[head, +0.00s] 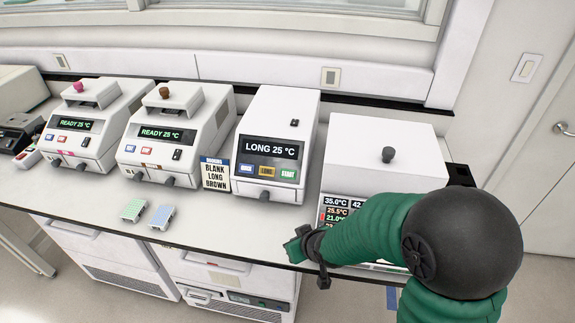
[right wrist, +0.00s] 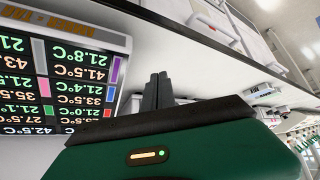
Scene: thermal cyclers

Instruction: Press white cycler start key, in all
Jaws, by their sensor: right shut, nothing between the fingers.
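The white cycler (head: 304,107) with a flat lid stands right of the middle of the bench in the head view. Its dark panel reads LONG 25 °C. Below the text are a blue key, an orange key (head: 267,172) and the green start key (head: 288,173). My right gripper (head: 322,278) is at the bench's front edge, below and to the right of that panel, apart from the key. In the right wrist view its dark fingers (right wrist: 157,91) are together with nothing between them. My left gripper is not in view.
Two cyclers (head: 73,125) (head: 166,134) reading READY 25 °C stand left, with pink and brown knobs. A booking card (head: 215,174) reads BLANK LONG BROWN. Two small racks (head: 133,210) (head: 162,217) lie in front. A large white unit (head: 381,155) with temperature readouts stands behind my right arm.

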